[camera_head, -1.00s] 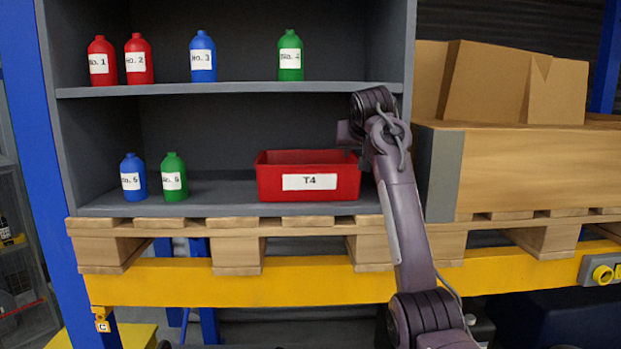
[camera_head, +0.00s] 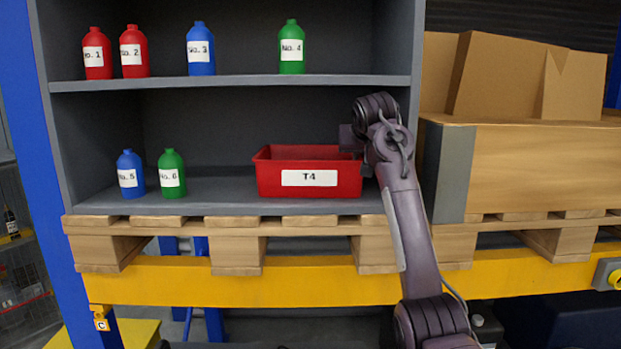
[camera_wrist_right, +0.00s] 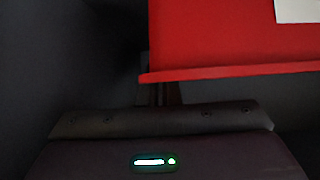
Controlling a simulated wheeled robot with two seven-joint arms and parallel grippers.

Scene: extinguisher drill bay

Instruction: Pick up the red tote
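The red tote (camera_head: 268,180) is an open box with a white T4 label on its front. It stands on the right part of the lower shelf. My right gripper (camera_head: 350,138) is at the tote's right end, at about rim height, with its arm rising from below. In the right wrist view, the tote's red wall and rim (camera_wrist_right: 230,55) lie close in front of the gripper (camera_wrist_right: 160,90). The fingers are mostly dark and partly hidden by the tote, so their opening and any contact are unclear. My left gripper is not in view.
Blue bottle No. 5 (camera_head: 130,174) and green bottle No. 6 (camera_head: 171,174) stand left on the lower shelf (camera_head: 220,188). Several bottles stand on the upper shelf (camera_head: 240,82). The shelf's right side panel (camera_head: 415,60) is close to my arm; cardboard boxes (camera_head: 510,80) lie beyond it.

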